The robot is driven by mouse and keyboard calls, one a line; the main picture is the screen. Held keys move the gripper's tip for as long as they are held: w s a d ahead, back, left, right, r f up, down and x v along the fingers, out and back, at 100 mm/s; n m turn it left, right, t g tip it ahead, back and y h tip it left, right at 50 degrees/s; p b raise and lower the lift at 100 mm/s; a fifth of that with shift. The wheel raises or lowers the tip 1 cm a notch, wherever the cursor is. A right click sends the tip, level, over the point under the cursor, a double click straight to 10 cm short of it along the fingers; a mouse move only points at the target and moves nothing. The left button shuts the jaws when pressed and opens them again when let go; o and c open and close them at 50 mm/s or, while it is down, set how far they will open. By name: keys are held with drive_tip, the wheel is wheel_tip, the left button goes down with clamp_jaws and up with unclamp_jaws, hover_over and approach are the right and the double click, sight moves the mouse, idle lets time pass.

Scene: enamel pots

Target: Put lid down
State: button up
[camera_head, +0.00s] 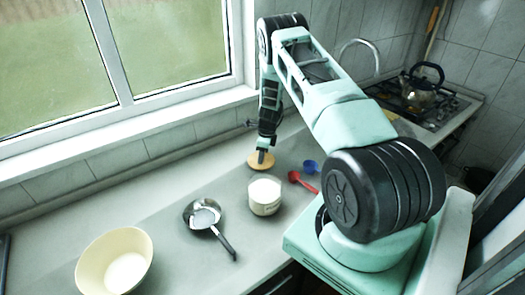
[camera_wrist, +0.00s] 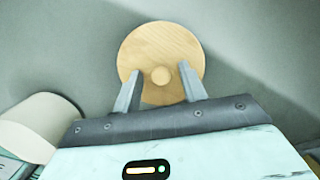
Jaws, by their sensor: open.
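The lid (camera_wrist: 160,45) is a round, light wooden disc with a small round knob in the middle. It lies on the counter, and in the head view the lid (camera_head: 255,161) is behind the white enamel pot (camera_head: 265,204). My gripper (camera_wrist: 162,92) is open over the lid, with one finger on each side of the knob and a gap to it. In the head view my gripper (camera_head: 262,157) reaches down at the lid. The pot also shows at the left of the wrist view (camera_wrist: 38,125). Whether the fingertips touch the lid is unclear.
A small frying pan (camera_head: 203,215) and a cream bowl (camera_head: 115,262) stand to the left on the counter. A red spoon (camera_head: 302,180) and a blue scoop (camera_head: 311,167) lie right of the pot. A kettle (camera_head: 421,92) stands on the stove. The counter left of the lid is clear.

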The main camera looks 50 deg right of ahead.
sight(266, 160)
wheel_tip(266, 160, up, 12)
drive_tip(key=s+b, duration=0.2)
drive_tip(key=b, duration=0.3)
drive_tip(key=w+a+r+n, duration=0.1)
drive_tip(key=a+r+n, duration=0.2)
drive_tip(key=a, duration=0.4)
drive_tip(key=w+a+r+n+y, duration=0.1)
drive_tip(key=a+r+n, duration=0.15)
drive_tip(key=a, duration=0.35)
drive_tip(key=w+a+r+n, duration=0.1)
drive_tip(key=a+r+n, duration=0.1)
drive_tip(key=a+n, duration=0.35)
drive_tip(key=s+a+r+n+g, duration=0.1)
drive_tip(key=s+a+r+n, duration=0.15)
drive_tip(key=a, duration=0.55)
drive_tip(key=s+a+r+n, duration=0.2)
drive_tip(key=s+a+n, duration=0.15)
drive_tip(key=a, duration=0.45)
drive_tip(key=s+a+r+n, duration=0.4)
drive_tip(key=s+a+n, duration=0.5)
drive_tip(key=s+a, duration=0.15)
drive_tip(key=s+a+n+h, duration=0.1)
drive_tip(key=s+a+n, duration=0.3)
drive_tip(key=s+n, duration=0.7)
drive_tip(key=s, duration=0.4)
drive_tip(key=shift+r+n+g, duration=0.3)
drive_tip(key=shift+r, duration=0.1)
drive_tip(key=shift+f, duration=0.1)
